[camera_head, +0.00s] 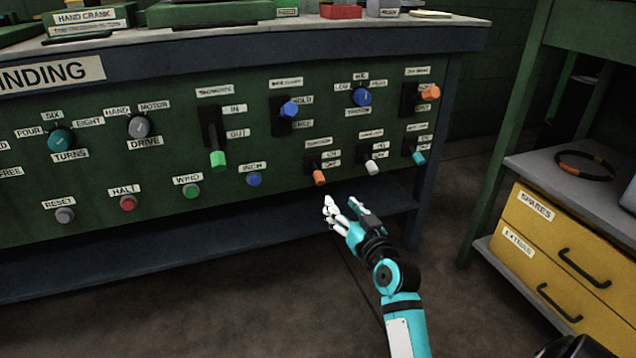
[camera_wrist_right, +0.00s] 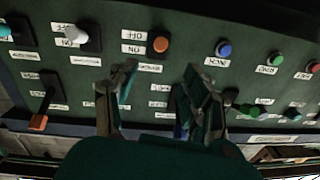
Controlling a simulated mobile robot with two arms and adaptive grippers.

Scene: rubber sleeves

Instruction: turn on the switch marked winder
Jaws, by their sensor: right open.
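The green control panel (camera_head: 300,230) has three small lever switches in its lower right row: orange (camera_head: 319,177), white (camera_head: 372,167) and teal (camera_head: 419,158). Each has ON and OFF plates, and its handle hangs downward. The name plates above them are too small to read, so I cannot tell which is marked winder. My right gripper (camera_head: 338,208) is open and empty, in front of and below the orange and white levers, apart from both. The right wrist view is upside down; it shows the orange lever (camera_wrist_right: 160,44) and white lever (camera_wrist_right: 72,33) beyond the open fingers (camera_wrist_right: 160,70). My left gripper is out of view.
Close by are a blue INCH button (camera_head: 254,180), a green lever (camera_head: 218,160), a blue lever (camera_head: 289,109), a blue knob (camera_head: 362,97) and an upper orange lever (camera_head: 430,92). A yellow drawer unit (camera_head: 560,240) stands at the right. Open floor lies before the panel.

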